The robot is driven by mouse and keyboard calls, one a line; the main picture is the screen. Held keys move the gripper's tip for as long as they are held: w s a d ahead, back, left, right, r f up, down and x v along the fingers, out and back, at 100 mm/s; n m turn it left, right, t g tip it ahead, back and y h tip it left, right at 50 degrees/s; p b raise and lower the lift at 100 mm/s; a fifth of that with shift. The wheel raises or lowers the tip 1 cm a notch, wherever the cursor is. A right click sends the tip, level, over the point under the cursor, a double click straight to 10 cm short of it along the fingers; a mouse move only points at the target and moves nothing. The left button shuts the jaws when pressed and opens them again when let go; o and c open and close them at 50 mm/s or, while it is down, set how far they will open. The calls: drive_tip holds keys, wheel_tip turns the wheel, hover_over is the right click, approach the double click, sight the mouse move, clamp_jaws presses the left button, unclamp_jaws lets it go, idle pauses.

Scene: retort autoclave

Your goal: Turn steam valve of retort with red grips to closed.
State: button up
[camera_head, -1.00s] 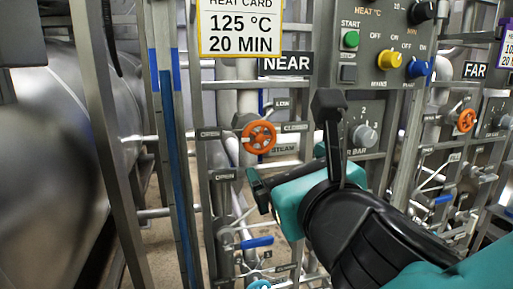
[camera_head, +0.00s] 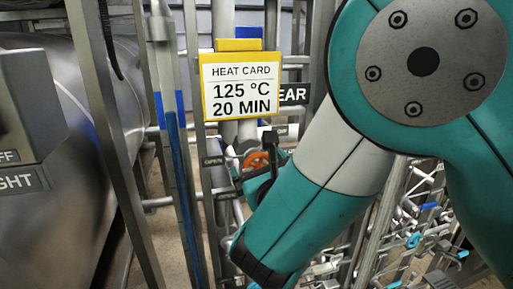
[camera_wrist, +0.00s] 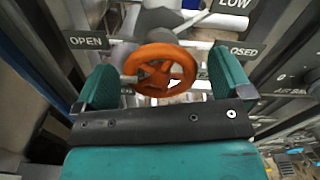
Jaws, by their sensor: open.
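An orange steam valve handwheel (camera_wrist: 160,68) faces me in the wrist view, between an OPEN plate (camera_wrist: 87,40) on its left and a partly hidden CLOSED plate (camera_wrist: 243,51) on its right. My gripper (camera_wrist: 162,82) is open, with one teal finger on each side of the wheel's lower part. I cannot tell whether either finger touches the rim. In the head view the same wheel (camera_head: 257,159) shows small behind my gripper (camera_head: 266,168), and my arm hides much of the panel. No red grips can be made out.
A yellow-framed heat card (camera_head: 240,88), 125 °C 20 MIN, hangs in front of the NEAR sign (camera_head: 294,94). A steel frame post (camera_head: 110,130) and large metal vessel (camera_head: 70,170) stand left. Pipes and small valves (camera_head: 428,206) crowd the right.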

sight(256, 161)
drive_tip(key=shift+p+x, duration=0.45)
drive_tip(key=shift+x, duration=1.05)
drive_tip(key=shift+c, duration=0.4)
drive_tip(key=c, duration=0.8)
drive_tip(key=shift+c, duration=0.2)
